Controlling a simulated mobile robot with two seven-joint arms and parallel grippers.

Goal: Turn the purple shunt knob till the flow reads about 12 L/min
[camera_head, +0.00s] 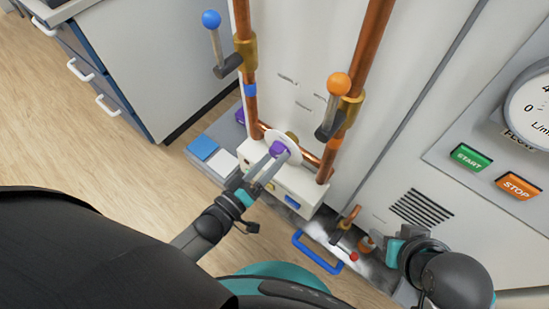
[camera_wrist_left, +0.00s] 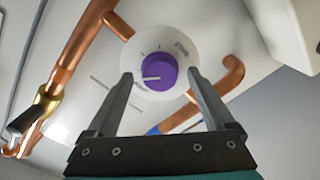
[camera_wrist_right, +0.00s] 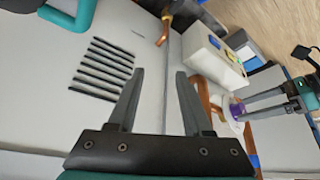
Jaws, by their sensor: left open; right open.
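The purple shunt knob (camera_head: 278,148) sits on a round white dial plate between the two copper pipes. In the left wrist view the knob (camera_wrist_left: 159,73) has a white pointer line aimed to the left. My left gripper (camera_head: 268,165) is open, with its fingers reaching toward the knob; in the left wrist view they lie to either side below it, apart from it.
A blue-knobbed lever (camera_head: 213,22) and an orange-knobbed lever (camera_head: 338,85) stand on the copper pipes. Green START (camera_head: 470,157) and orange STOP (camera_head: 518,186) buttons are on the right panel. A white box (camera_head: 290,185) is below the knob, with a blue handle (camera_head: 316,252) lower down.

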